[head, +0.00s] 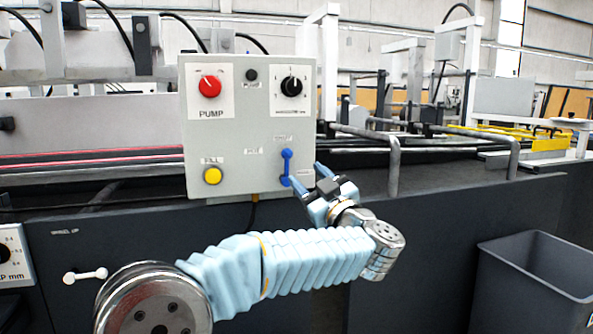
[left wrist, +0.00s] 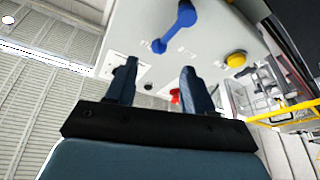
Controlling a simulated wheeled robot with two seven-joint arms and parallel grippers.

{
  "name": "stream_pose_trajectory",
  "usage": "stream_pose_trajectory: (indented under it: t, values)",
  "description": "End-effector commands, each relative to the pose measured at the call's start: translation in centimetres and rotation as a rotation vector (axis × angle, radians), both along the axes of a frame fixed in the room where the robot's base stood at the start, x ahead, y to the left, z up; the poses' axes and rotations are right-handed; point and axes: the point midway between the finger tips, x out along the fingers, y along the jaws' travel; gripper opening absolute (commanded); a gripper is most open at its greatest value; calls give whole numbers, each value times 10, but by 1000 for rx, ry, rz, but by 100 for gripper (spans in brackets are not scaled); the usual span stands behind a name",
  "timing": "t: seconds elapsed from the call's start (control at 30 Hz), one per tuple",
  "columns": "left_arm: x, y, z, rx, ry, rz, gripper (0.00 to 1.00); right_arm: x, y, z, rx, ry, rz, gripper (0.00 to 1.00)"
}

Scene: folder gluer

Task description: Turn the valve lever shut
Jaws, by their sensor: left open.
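The blue valve lever (head: 286,166) is on the lower right of the grey control box's front. It stands about upright in the head view, with its wider end low and its narrower end up. The left wrist view shows it too (left wrist: 174,28), beyond the fingertips. My left gripper (head: 307,174) is open and empty, just right of the lever in the head view. Its two fingers (left wrist: 158,68) show apart in the left wrist view, with nothing between them. One finger comes close to the lever's lower end; I cannot tell whether they touch. My right gripper is not in view.
The grey control box (head: 233,130) also carries a red pump knob (head: 209,86), a black dial (head: 291,86) and a yellow button (head: 212,176). A grey metal rail (head: 394,160) stands right of my gripper. A grey bin (head: 535,270) is at lower right.

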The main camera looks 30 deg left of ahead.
Motion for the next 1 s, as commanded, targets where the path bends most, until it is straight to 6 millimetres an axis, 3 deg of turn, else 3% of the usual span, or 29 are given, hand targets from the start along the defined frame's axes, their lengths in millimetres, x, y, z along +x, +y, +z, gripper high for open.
stream_pose_trajectory:
  t: [0.1,0.3,1.0]
  values:
    - [-11,-21,-9,0,0,-4,53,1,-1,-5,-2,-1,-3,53]
    - [-21,-39,-15,0,0,-2,53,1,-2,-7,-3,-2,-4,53]
    - [-22,-41,-15,0,1,-1,53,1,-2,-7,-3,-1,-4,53]
